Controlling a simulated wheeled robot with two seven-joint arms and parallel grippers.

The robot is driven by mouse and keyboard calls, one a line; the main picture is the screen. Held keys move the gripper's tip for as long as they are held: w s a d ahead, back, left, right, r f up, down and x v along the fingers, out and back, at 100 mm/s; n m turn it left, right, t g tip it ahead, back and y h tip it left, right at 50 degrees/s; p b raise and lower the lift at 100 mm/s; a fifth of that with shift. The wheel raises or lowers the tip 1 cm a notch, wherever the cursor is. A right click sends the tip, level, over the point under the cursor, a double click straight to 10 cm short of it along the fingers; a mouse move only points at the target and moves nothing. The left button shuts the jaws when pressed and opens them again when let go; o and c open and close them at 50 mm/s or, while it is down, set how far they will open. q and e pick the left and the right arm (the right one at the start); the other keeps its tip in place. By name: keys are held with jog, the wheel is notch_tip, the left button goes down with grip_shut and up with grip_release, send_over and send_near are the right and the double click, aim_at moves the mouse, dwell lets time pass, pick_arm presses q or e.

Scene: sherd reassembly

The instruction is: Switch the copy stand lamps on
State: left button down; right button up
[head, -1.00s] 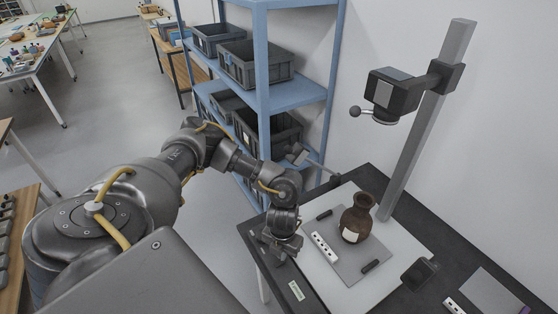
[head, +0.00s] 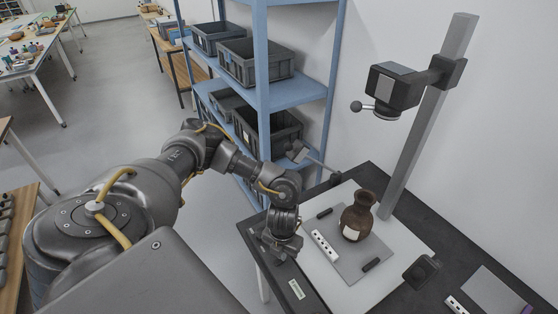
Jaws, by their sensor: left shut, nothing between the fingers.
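The copy stand has a grey column (head: 420,130), a dark camera head (head: 396,88) and a white baseboard (head: 392,262). One dark lamp (head: 297,152) is on a thin arm at the board's far left. Another dark lamp (head: 422,271) is at its right side. Neither lamp shows a lit face. My left gripper (head: 272,248) is shut and empty, low at the left edge of the black table, beside the baseboard. The fingertips are hard to make out, and I cannot tell whether they touch anything. No lamp switch is clearly visible. My right gripper is out of view.
A brown jar (head: 358,214) with a pale label stands on a grey card (head: 349,263), with a white scale bar (head: 325,246) beside it. A blue shelf rack (head: 300,95) with grey crates stands behind my left arm. A small label (head: 297,289) is on the table's front edge.

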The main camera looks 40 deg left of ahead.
pick_arm(q)
jog(key=shift+f, duration=0.2)
jog(key=shift+s, duration=0.1)
notch_tip(320, 180, up, 7)
jog(key=p, duration=0.6)
jog(key=shift+p, duration=0.35)
